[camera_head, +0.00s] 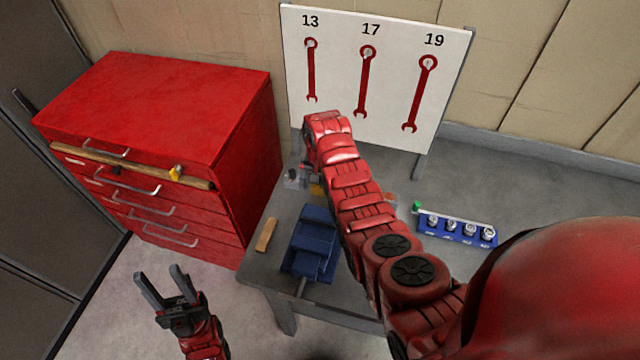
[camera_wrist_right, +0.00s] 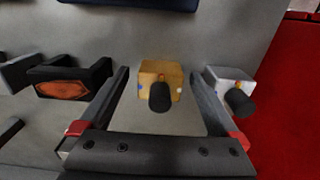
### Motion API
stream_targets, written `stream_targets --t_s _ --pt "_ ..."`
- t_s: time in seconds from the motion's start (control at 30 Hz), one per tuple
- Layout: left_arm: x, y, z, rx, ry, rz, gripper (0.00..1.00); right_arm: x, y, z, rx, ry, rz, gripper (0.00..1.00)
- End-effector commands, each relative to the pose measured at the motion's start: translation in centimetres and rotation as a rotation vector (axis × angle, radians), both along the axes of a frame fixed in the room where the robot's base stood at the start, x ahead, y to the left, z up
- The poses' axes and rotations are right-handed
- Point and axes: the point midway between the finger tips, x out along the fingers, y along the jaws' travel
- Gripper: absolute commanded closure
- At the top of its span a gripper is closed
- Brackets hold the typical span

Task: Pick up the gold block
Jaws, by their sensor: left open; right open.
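The gold block (camera_wrist_right: 173,75), with a black knob on it, sits on the grey table in the right wrist view. My right gripper (camera_wrist_right: 160,73) is open, one finger on each side of the block with gaps showing; I cannot tell how far above the table the fingertips are. In the head view only a sliver of the gold block (camera_head: 316,190) shows beside my right arm, which hides the right fingers. My left gripper (camera_head: 157,272) is open and empty, over the floor left of the table.
A silver block (camera_wrist_right: 228,76) with a black knob stands close beside the right finger. A black-and-orange item (camera_wrist_right: 74,88) lies left of the left finger. The blue vise (camera_head: 308,250), wooden bar (camera_head: 267,235) and socket rack (camera_head: 455,230) are on the table. A red cabinet (camera_head: 170,100) stands left.

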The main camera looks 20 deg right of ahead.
Motion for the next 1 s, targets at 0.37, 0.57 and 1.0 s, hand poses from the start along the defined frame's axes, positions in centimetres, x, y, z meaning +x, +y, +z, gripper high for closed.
stream_targets --t_s 0.37,0.57,1.0 --pt "0.00 0.00 0.07 0.000 0.000 0.000 0.50 0.01 0.00 -0.34 -0.001 -0.001 0.000 0.17" --pt "0.00 0.00 0.08 0.000 0.000 0.000 0.50 0.01 -0.01 -0.33 -0.001 -0.001 0.000 0.53" --pt "0.00 0.00 0.09 0.000 0.000 0.000 0.50 0.02 -0.01 -0.30 0.000 -0.002 0.000 1.00"
